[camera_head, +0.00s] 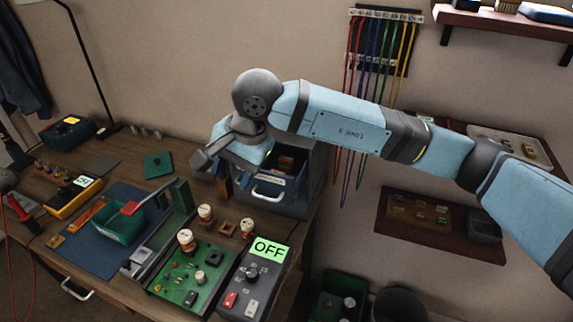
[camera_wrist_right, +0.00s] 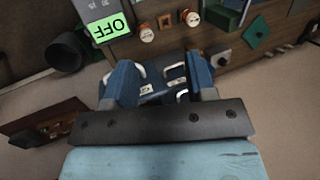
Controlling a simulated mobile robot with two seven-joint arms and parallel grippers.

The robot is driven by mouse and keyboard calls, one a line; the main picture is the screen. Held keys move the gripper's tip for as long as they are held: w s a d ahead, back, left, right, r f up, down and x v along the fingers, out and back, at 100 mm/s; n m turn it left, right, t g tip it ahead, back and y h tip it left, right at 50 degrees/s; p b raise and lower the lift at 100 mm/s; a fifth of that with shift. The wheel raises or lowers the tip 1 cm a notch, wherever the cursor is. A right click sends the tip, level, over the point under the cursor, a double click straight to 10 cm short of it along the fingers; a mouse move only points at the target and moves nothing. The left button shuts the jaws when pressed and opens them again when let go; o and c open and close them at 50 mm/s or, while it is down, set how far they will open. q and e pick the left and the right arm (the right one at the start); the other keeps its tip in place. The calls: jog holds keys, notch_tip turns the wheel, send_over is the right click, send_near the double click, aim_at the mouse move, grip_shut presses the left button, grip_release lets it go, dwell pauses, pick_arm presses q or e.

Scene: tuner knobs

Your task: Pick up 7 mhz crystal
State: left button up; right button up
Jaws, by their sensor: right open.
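I cannot make out which thing is the 7 MHz crystal; no label for it is readable. A small blue-grey drawer cabinet (camera_head: 290,207) stands at the right end of the bench, with an open drawer holding brown block-like items (camera_head: 287,163). White handles on the drawers (camera_wrist_right: 145,90) show between the fingers in the right wrist view. My right gripper (camera_wrist_right: 162,65) is open and empty. In the head view my right gripper (camera_head: 213,163) is beside the cabinet, at its left, and the wrist partly hides the cabinet top. My left gripper is not in view.
A green circuit board (camera_head: 190,277) and a grey box with an OFF display (camera_head: 252,280) stand in front, with copper-banded knobs nearby. A blue mat (camera_head: 85,250) bears a green tray (camera_head: 120,226). A brown wall shelf (camera_head: 440,238) holds several small coloured pieces at right.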

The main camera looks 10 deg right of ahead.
jog(key=w+d+r+t+h, duration=0.3)
jog(key=w+d+r+h, duration=0.25)
jog(key=d, duration=0.45)
send_over(285, 160)
jog(key=s, duration=0.2)
jog(key=shift+g+h, duration=0.3)
jog(key=shift+h, duration=0.05)
jog(key=f, duration=0.7)
jog(key=shift+w+a+f, duration=0.2)
jog(key=shift+a+f, duration=0.05)
jog(key=shift+a, duration=0.15)
jog(key=shift+p+x, duration=0.5)
jog(key=shift+x, duration=2.7)
jog(key=shift+s+a+f, duration=0.1)
jog(key=shift+s+a, duration=0.1)
jog(key=c, duration=0.7)
